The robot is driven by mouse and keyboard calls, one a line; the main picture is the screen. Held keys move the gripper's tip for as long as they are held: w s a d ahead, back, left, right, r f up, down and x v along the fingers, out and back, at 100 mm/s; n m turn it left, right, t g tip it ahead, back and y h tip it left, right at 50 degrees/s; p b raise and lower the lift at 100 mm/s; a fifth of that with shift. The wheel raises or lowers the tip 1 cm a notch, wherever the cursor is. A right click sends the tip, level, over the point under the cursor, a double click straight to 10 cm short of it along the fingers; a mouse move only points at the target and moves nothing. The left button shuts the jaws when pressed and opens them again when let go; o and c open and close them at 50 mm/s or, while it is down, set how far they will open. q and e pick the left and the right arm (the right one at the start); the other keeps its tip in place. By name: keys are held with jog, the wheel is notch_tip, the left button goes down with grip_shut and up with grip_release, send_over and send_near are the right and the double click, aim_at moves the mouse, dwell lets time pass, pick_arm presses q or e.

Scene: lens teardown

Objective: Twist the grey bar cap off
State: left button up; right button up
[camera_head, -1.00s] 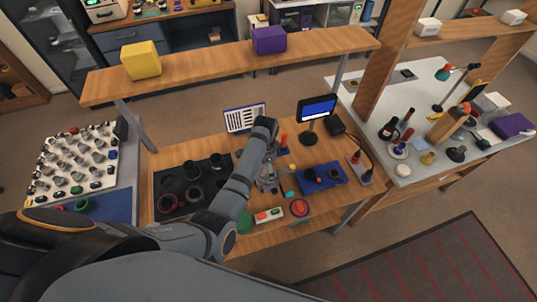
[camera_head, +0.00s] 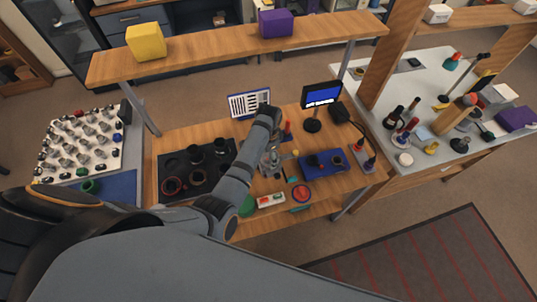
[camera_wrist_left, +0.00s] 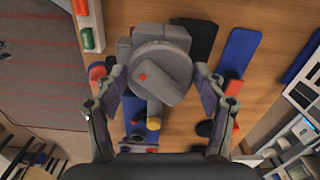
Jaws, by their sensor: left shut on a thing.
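The grey bar cap (camera_wrist_left: 178,66) is a round grey disc with a raised bar across it and a red dot, seen from above in the left wrist view. My left gripper (camera_wrist_left: 158,78) has one finger on each side of the cap and is shut on it. Grey blocks of a fixture show behind the cap. In the head view my left gripper (camera_head: 270,158) is over the middle of the wooden bench (camera_head: 228,222); the cap is too small and covered to make out there. My right gripper is not in view.
A black tray (camera_head: 167,166) with several dark rings lies left of my arm. A blue tray (camera_head: 316,172), a red button (camera_head: 301,193) and a small screen (camera_head: 321,95) are to the right. A shelf with a yellow box (camera_head: 145,41) and a purple box (camera_head: 276,23) spans behind.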

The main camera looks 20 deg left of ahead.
pick_arm(q)
jog(key=shift+s+d+n, duration=0.1)
jog(key=shift+n, duration=3)
jog(key=shift+d+n, duration=0.1)
jog(key=shift+n, duration=0.5)
jog(key=shift+r, duration=1.05)
jog(key=shift+r, duration=2.5)
